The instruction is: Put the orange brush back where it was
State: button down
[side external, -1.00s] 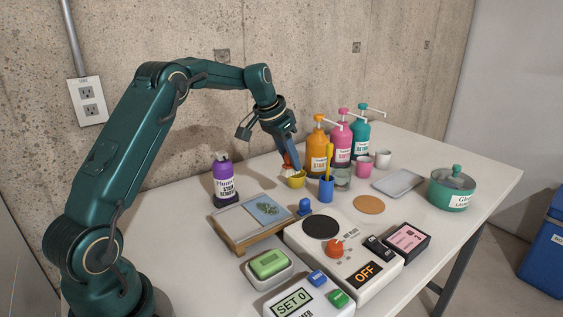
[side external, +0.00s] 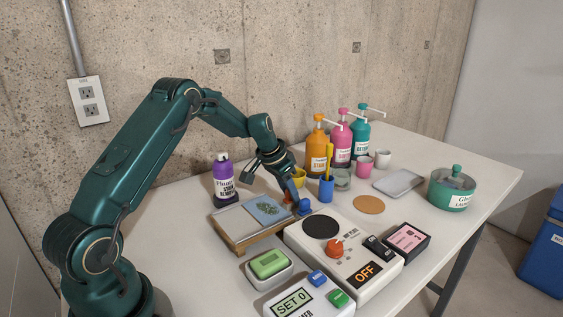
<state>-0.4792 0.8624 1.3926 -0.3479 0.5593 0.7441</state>
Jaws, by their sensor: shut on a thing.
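My gripper (side external: 294,198) is low over the right back corner of the wooden-framed tray (side external: 233,248). It is shut on the orange brush (side external: 288,197), of which only a small orange part shows beside the fingers. The rest of the brush is hidden by the gripper, and I cannot tell whether it touches the tray.
A blue cup (side external: 326,190) with a yellow-handled tool stands right of the gripper. Orange (side external: 317,158), pink and teal pump bottles stand behind. A purple bottle (side external: 223,180) is at left. A white device with a black disc (side external: 321,226) is in front.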

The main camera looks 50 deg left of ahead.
jog(key=shift+f, duration=0.1)
jog(key=c, duration=0.6)
grip_release()
jog(key=s+d+r, duration=0.3)
jog(key=s+r, duration=0.1)
jog(key=r, duration=0.3)
jog(key=s+d+r, duration=0.2)
jog(key=s+r, duration=0.2)
jog(key=r, duration=0.4)
jog(key=shift+t, duration=0.5)
jog(key=shift+s+d+f, duration=0.1)
jog(key=shift+s+d, duration=1.95)
jog(key=shift+s, duration=1)
jog(key=shift+s+d+f, duration=0.1)
jog(key=shift+s+d, duration=1.95)
jog(key=shift+s, duration=1)
jog(key=shift+s+d+f, duration=0.1)
jog(key=shift+s+d, duration=1.95)
jog(key=shift+s, duration=1)
